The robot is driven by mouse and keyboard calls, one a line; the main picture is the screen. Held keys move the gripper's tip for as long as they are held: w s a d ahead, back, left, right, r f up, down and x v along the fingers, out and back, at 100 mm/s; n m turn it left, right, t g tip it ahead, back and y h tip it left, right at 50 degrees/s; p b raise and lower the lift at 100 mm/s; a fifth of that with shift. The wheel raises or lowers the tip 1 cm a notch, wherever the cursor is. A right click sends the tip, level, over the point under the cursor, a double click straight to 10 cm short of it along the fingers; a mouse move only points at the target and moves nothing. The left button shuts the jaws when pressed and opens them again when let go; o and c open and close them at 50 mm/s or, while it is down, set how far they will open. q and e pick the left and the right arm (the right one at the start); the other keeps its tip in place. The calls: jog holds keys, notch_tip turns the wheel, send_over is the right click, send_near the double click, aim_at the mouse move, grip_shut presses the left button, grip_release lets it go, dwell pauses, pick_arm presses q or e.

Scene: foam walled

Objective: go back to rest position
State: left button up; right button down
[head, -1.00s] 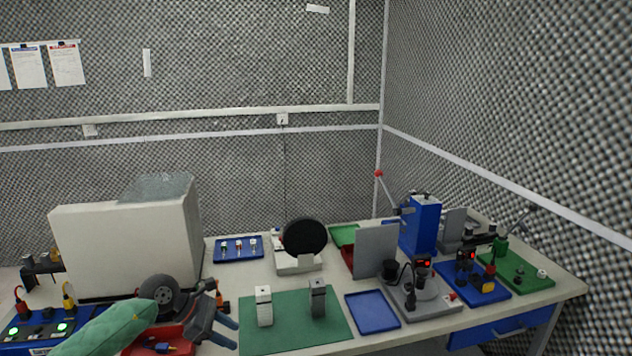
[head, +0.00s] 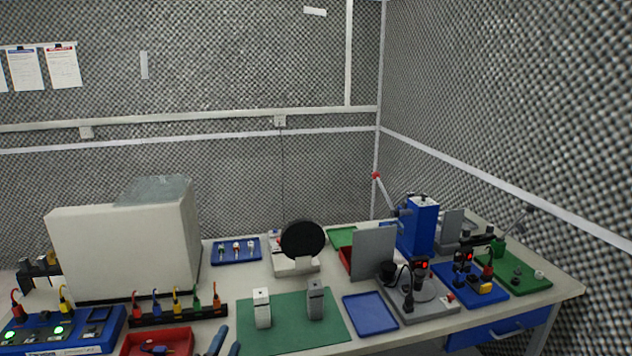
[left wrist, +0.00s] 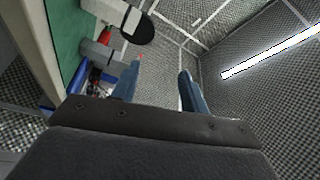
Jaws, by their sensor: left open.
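My left gripper (head: 222,343) shows only its blue fingertips at the bottom edge of the head view, at the front left corner of the green mat (head: 330,335). In the left wrist view its two blue fingers (left wrist: 157,88) are apart with nothing between them. My left arm is out of the head view. My right gripper is in neither view.
A white block (head: 262,309) and a grey block (head: 315,300) stand on the mat. A red tray (head: 183,340) lies left of my fingertips, and a rack of coloured leads (head: 177,316) behind it. An empty blue tray (head: 370,314) lies right of the mat.

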pick_arm(q)
jog(key=s+a+f+n+g+y, duration=0.1)
jog(key=s+f+n+g, duration=0.8)
jog(key=s, duration=0.5)
jog(key=s+a+f+n+g+y, duration=0.15)
jog(key=s+f+n+g, duration=0.45)
jog(key=s+f, duration=0.75)
notch_tip(320, 180, down, 19)
jog(key=d+m+g, duration=0.1)
jog(key=d+g, duration=0.1)
jog(key=s+d+f, duration=0.1)
jog(key=s+f, duration=0.2)
jog(key=f, duration=0.8)
jog(key=s+f+g, duration=0.1)
jog(key=s+f, duration=0.3)
jog(key=f, duration=0.7)
jog(key=shift+d, duration=0.35)
jog(key=shift+f, duration=0.1)
